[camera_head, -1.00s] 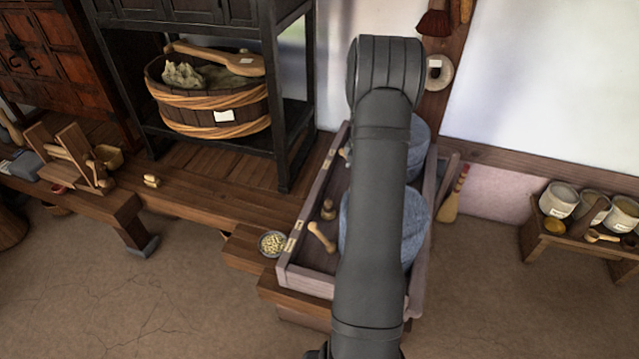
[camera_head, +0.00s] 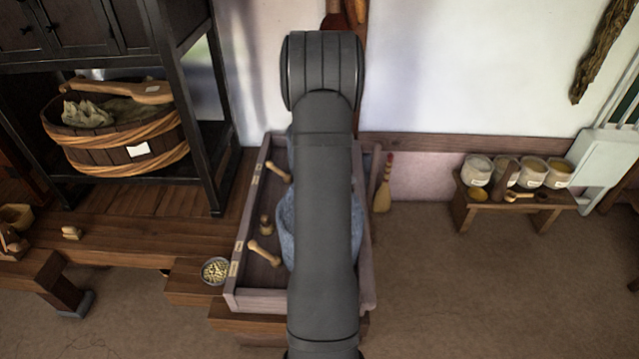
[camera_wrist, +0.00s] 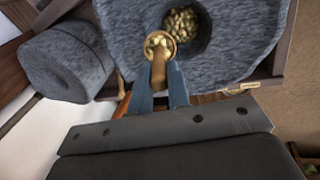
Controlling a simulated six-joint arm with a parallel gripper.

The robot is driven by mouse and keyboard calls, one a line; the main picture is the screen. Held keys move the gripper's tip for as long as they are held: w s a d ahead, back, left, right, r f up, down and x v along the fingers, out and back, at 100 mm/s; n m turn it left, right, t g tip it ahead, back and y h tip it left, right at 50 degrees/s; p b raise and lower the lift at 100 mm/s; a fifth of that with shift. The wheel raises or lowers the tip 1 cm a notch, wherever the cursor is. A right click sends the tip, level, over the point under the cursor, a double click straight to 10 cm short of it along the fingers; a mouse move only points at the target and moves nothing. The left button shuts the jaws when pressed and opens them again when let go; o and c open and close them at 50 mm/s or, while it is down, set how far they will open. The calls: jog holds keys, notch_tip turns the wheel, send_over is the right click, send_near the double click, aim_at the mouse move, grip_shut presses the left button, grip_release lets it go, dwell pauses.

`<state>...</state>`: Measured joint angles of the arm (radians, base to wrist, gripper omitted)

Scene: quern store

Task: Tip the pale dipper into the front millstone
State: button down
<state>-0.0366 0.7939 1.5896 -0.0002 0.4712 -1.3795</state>
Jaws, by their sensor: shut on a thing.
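My gripper (camera_wrist: 160,88) is shut on the handle of the pale dipper (camera_wrist: 162,66), seen in the wrist view. The dipper's small round bowl holds yellowish grain. The bowl appears over the top of the front millstone (camera_wrist: 236,62), a large grey stone, just beside its eye. Grain lies in that eye (camera_wrist: 187,28). The back millstone (camera_wrist: 66,62) is at the left of the wrist view. In the head view my arm hides the gripper, the dipper and most of both stones; a strip of the front millstone (camera_head: 287,230) shows. I cannot tell the dipper's exact tilt.
The stones stand in a wooden trough (camera_head: 246,250) with wooden handles along its left side. A bowl of grain (camera_head: 215,270) sits left of it. A brush (camera_head: 383,190) hangs at its right. A bench with pots (camera_head: 515,185) stands farther right; floor between is clear.

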jog(key=shift+s+f+t, duration=0.7)
jog(key=shift+s+t, duration=0.1)
jog(key=shift+t, duration=0.45)
jog(key=shift+s+f+t, duration=0.65)
jog(key=shift+s+t, duration=0.2)
jog(key=shift+t, duration=0.45)
jog(key=shift+s+f+t, duration=0.7)
jog(key=shift+s+t, duration=0.1)
jog(key=shift+t, duration=0.45)
jog(key=shift+w+r, duration=0.1)
